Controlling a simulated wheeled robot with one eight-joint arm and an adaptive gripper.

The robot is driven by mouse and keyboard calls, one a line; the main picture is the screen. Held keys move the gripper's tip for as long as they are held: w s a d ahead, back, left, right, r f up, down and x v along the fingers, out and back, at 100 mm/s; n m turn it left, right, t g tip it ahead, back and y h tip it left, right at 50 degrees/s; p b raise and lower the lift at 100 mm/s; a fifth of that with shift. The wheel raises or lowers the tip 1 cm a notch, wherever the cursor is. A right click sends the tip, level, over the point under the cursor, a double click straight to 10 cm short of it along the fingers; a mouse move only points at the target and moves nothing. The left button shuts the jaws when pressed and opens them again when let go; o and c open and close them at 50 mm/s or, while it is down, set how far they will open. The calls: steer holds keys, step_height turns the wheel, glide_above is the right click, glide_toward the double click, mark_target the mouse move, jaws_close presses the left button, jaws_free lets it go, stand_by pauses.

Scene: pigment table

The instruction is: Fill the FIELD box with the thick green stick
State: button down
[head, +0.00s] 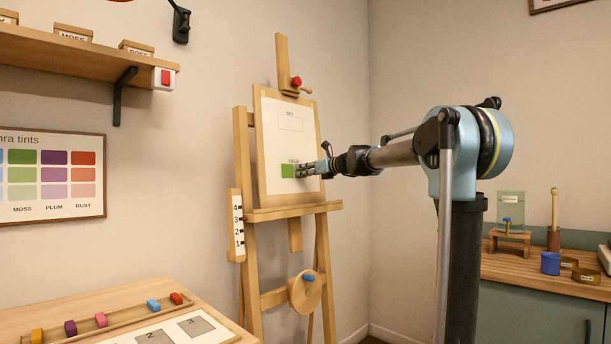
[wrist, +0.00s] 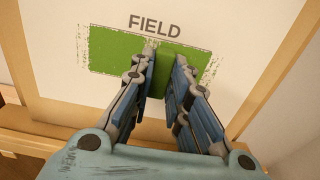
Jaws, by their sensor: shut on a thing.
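The sheet (head: 268,142) stands on the wooden easel and bears an empty upper box and the FIELD box. In the wrist view the FIELD box (wrist: 110,50) is mostly green, with ragged, broken colour along its left and right edges. The green area also shows in the head view (head: 287,171). My gripper (head: 301,170) is at the right part of this box. In the wrist view my gripper (wrist: 163,60) points at the box with its fingers close together, shut on the green stick.
A tray (head: 120,318) on the table at lower left holds several coloured sticks. The easel has a red knob (head: 296,82) above the sheet and a ledge (head: 290,211) below it. A side counter with small pots (head: 551,263) stands at right.

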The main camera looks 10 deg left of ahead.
mark_target(292, 171)
steer(key=shift+w+a, duration=0.45)
steer(key=shift+a, duration=0.15)
stand_by(0.3)
steer(key=shift+s+a, duration=0.85)
steer(key=shift+s, duration=0.3)
steer(key=shift+w, duration=0.1)
steer(key=shift+w+d, duration=0.85)
steer(key=shift+w, duration=0.25)
steer(key=shift+s+a, duration=0.45)
steer(key=shift+s, duration=0.15)
steer(key=shift+s+a, duration=0.4)
steer(key=shift+s, duration=0.2)
steer(key=shift+d, duration=0.15)
steer(key=v, duration=0.6)
steer(key=shift+s+d, duration=0.3)
